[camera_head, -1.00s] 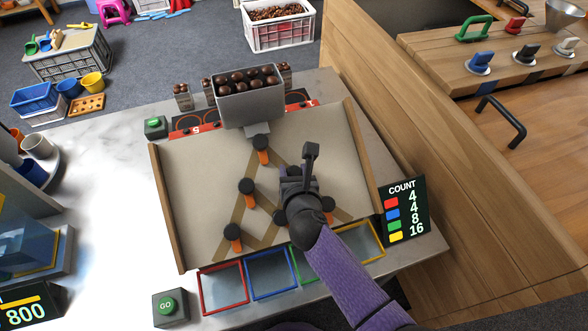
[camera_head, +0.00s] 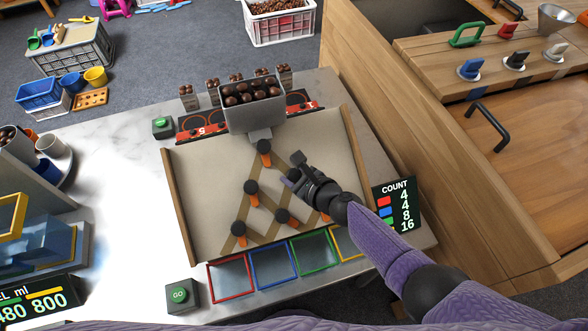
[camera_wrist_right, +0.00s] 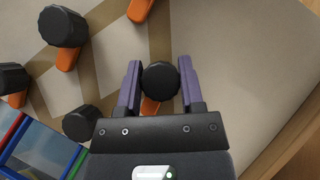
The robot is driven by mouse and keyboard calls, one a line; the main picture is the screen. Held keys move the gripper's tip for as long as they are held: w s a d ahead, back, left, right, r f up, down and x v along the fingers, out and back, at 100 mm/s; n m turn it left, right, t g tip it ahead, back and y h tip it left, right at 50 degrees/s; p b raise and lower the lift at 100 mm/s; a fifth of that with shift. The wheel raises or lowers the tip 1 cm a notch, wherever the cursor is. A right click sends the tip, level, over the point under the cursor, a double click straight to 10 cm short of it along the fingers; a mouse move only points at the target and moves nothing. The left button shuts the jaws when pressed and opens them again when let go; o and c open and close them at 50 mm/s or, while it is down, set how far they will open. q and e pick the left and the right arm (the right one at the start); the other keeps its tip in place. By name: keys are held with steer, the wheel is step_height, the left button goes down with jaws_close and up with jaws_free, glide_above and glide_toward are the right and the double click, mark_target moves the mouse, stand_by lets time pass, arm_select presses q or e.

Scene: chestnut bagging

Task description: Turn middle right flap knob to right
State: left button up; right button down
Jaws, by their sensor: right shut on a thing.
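The sloped board (camera_head: 205,200) carries black flap knobs with orange flaps. My right gripper (camera_head: 294,178) is over the middle right knob and hides it in the head view. In the right wrist view, the gripper's purple fingers are shut on the middle right knob (camera_wrist_right: 160,80), one on each side. Part of its orange flap (camera_wrist_right: 150,106) shows below it. The middle left knob (camera_head: 251,187) stands to the left, the top knob (camera_head: 264,146) above, and the bottom middle knob (camera_head: 282,215) below. My left gripper is out of view.
A chestnut-filled hopper (camera_head: 251,117) stands at the board's top. Red (camera_head: 231,279), blue (camera_head: 273,265) and green (camera_head: 314,252) framed trays lie along its lower edge. A count display (camera_head: 396,205) stands at right and a GO button (camera_head: 181,295) at lower left. Wooden rails edge the board.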

steer(key=n+g+y, duration=0.1)
steer(key=n+g, duration=0.1)
steer(key=n, duration=0.2)
steer(key=shift+n+g, duration=0.3)
steer(key=shift+g, duration=0.1)
steer(key=shift+n+g+b, duration=0.35)
steer(key=shift+n+g, duration=0.15)
steer(key=shift+n, duration=0.4)
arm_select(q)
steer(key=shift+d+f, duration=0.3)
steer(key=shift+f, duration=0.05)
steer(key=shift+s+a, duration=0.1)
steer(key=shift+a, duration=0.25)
arm_select(e)
steer(key=shift+n+g, duration=0.3)
steer(key=shift+n, duration=0.2)
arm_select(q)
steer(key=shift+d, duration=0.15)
arm_select(e)
steer(key=shift+c, duration=2.3)
jaws_free()
steer(key=shift+o, duration=1.2)
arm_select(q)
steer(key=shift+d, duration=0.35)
